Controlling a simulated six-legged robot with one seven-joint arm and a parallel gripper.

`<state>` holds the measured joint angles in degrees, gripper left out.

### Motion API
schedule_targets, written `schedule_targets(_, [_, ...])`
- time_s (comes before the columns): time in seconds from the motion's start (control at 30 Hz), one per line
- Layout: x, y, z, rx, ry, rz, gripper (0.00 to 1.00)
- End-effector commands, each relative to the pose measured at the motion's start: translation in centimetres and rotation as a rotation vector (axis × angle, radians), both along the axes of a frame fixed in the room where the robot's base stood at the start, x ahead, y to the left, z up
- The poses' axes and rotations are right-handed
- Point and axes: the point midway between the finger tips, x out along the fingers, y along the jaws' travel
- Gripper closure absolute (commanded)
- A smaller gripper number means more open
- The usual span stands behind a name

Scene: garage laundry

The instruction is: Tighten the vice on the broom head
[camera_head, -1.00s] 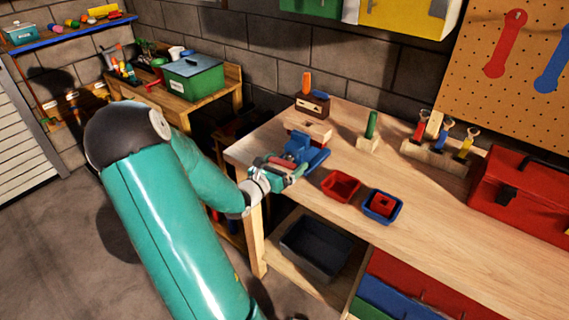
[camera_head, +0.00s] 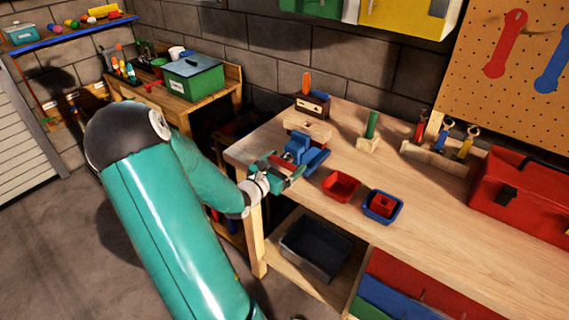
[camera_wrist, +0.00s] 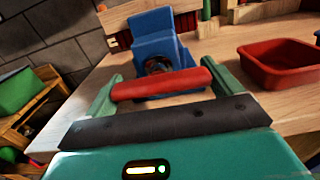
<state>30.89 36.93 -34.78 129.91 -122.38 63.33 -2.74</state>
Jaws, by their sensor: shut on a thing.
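The blue vice (camera_head: 303,150) stands at the near left corner of the wooden workbench. Its red handle bar (camera_wrist: 162,84) lies crosswise in front of the blue body in the wrist view. My gripper (camera_wrist: 163,88) has its green fingers at the two ends of this bar and is shut on it. In the head view my gripper (camera_head: 279,170) is at the vice's front, over the bench edge. A pale wooden block (camera_head: 308,128), apparently the broom head, is at the vice's far side. The vice body hides part of it, so its contact with the jaws is unclear.
A red tray (camera_head: 341,186) and a blue tray (camera_head: 382,206) with a red thing inside sit right of the vice. A green-handled tool (camera_head: 371,125), a tool rack (camera_head: 437,153) and a red toolbox (camera_head: 523,192) stand farther right. The bench front there is clear.

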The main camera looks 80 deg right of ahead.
Motion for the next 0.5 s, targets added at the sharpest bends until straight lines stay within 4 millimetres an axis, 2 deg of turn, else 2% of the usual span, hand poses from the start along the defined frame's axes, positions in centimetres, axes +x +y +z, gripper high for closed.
schedule_targets(0.5, [0.32, -0.02, 0.0, -0.183, -0.428, 0.0, 0.32])
